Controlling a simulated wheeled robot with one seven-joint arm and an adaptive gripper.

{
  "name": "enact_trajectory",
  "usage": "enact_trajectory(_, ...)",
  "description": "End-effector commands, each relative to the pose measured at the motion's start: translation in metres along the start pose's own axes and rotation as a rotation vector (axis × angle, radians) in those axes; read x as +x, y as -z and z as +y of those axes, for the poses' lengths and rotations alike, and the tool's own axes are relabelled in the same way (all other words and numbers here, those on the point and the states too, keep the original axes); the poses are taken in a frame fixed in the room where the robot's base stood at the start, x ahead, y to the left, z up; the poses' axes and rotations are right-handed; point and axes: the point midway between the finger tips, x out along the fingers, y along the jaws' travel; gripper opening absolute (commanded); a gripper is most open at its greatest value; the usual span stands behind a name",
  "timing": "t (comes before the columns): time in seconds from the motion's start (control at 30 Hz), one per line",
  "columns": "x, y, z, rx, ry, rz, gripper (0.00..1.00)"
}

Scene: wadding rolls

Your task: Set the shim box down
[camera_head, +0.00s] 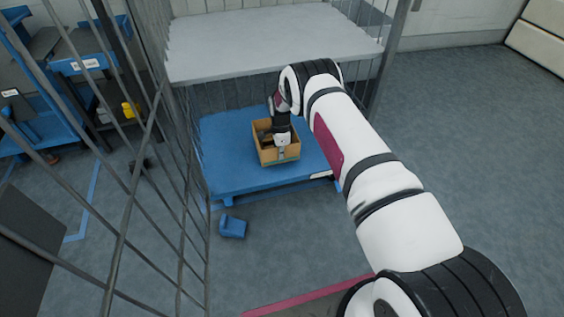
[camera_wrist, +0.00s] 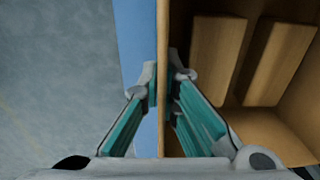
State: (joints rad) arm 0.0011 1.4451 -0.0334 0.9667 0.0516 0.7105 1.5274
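The shim box (camera_head: 266,157) is an open tan box on or just above the blue deck (camera_head: 226,170) of the wire cage cart. I cannot tell whether its base touches the deck. My gripper (camera_head: 281,150) reaches down at the box's near wall. In the wrist view, my gripper (camera_wrist: 163,78) has one finger on each side of the wall of the shim box (camera_wrist: 163,25), closed on it. Flat wooden pieces (camera_wrist: 217,60) lie inside the box. The box's far side is partly hidden by my wrist in the head view.
A grey shelf (camera_head: 275,45) hangs above the deck, close to my arm. Wire mesh (camera_head: 180,150) stands on the left. A small blue object (camera_head: 232,227) lies on the floor in front.

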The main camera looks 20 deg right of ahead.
Motion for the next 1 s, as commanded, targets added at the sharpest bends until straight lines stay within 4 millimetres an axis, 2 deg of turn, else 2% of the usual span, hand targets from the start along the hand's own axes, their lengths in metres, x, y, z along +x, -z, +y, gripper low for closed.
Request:
enact_trajectory(0.17, 0.003, 0.008, -0.003, 0.000, 0.002, 0.000, 0.00)
enact_trajectory(0.43, 0.035, 0.007, -0.002, 0.000, 0.001, 0.000, 0.00)
enact_trajectory(0.83, 0.038, 0.007, -0.002, 0.000, 0.001, 0.000, 0.00)
enact_trajectory(0.93, 0.038, 0.007, -0.001, 0.000, 0.000, 0.000, 0.22)
enact_trajectory(1.0, 0.038, 0.007, -0.001, 0.000, 0.000, 0.000, 0.25)
